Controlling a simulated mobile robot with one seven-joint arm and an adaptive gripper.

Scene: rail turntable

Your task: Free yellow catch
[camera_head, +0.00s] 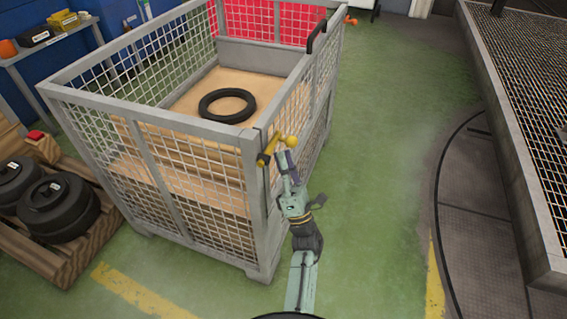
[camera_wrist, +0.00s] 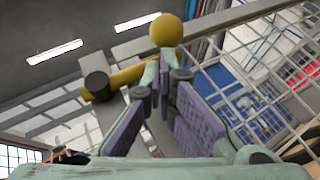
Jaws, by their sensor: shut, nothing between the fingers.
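The yellow catch (camera_head: 266,158) is a short bar with a round knob (camera_head: 291,142) at the near right corner post of a grey mesh cage (camera_head: 190,122). In the wrist view the catch (camera_wrist: 130,77) slants across the corner post, with a dark round pivot on it and its knob (camera_wrist: 167,32) above my fingers. My gripper (camera_head: 283,162) is shut and empty, just below and beside the knob. In the wrist view my gripper (camera_wrist: 160,92) has its purple pads under the knob. I cannot tell whether the fingers touch the catch.
The cage holds a black ring (camera_head: 228,92) on a wooden board. Black tyres (camera_head: 57,207) lie on a wooden pallet at left. Green floor (camera_head: 385,130) is clear between the cage and a grated platform (camera_head: 530,110).

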